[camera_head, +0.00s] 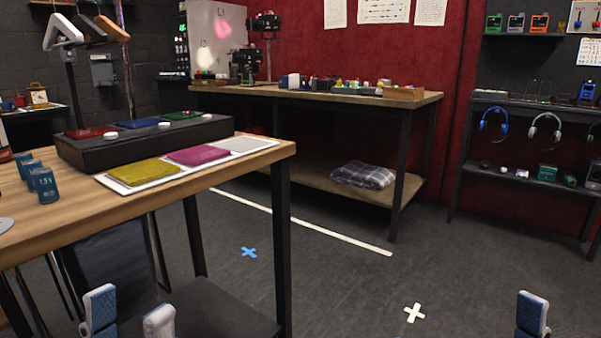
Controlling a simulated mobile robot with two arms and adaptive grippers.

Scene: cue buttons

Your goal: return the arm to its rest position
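My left gripper (130,316) shows at the bottom left edge. Its two pale fingertips with blue pads stand apart with nothing between them. It is low in the picture, below and in front of the wooden table (60,218), and touches nothing that I can see. One fingertip of my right gripper (532,314) shows at the bottom right edge, over the dark floor. Its other finger is out of the picture, so its opening is hidden. On the table a black box (150,146) bears red, blue and green cloths, each with a small white button beside it.
Yellow (144,171), magenta (198,155) and grey cloths lie on a white board in front of the box. Several blue cans (44,186) stand at the left.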

